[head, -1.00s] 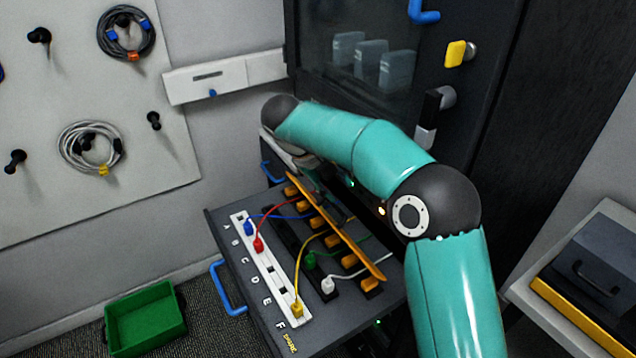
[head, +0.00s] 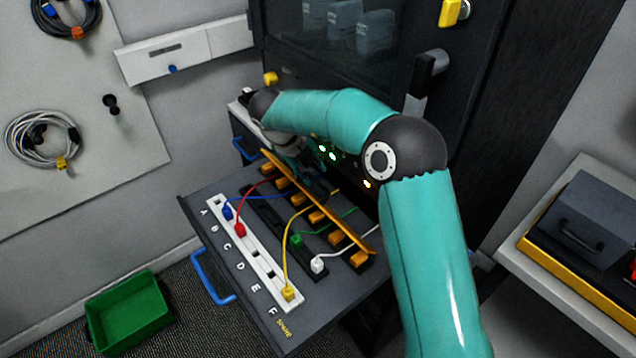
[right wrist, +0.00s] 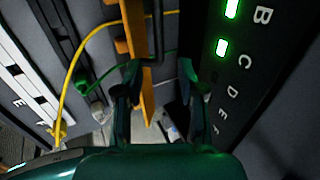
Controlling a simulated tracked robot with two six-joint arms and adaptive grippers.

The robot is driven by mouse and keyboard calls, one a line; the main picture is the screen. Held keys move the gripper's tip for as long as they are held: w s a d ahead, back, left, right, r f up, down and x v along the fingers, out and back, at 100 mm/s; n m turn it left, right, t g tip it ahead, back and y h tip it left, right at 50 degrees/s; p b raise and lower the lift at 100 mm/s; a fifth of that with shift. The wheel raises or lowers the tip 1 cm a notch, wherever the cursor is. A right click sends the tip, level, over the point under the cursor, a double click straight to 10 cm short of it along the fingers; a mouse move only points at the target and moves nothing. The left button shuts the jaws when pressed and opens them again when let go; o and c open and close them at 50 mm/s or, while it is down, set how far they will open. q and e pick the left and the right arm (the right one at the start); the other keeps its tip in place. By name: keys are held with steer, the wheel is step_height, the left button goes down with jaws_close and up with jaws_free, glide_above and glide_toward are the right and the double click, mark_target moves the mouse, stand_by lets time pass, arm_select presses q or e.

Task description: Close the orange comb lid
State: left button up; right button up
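The orange comb lid (head: 328,211) is a long thin bar standing on edge, raised above a row of orange blocks (head: 316,217) on the pulled-out drawer. Cables run beneath or past it. My right gripper (right wrist: 163,75) is open, pointing down behind the lid in the head view, where its arm partly hides it. In the right wrist view the lid (right wrist: 146,100) runs upright between the two fingers, close beside the left finger. I cannot tell whether they touch. The right finger is near the black lit panel. My left gripper is not in view.
A white strip (head: 247,256) lettered A to F holds blue, red and yellow plugs. Green (head: 296,240) and white (head: 318,265) plugs sit in a black strip. The black cabinet (head: 340,80) rises close behind. A green bin (head: 128,310) stands on the floor at left.

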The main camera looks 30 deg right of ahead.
mark_target(322, 185)
steer(key=x, duration=0.5)
steer(key=shift+d+f, duration=0.2)
steer(key=shift+f, duration=0.15)
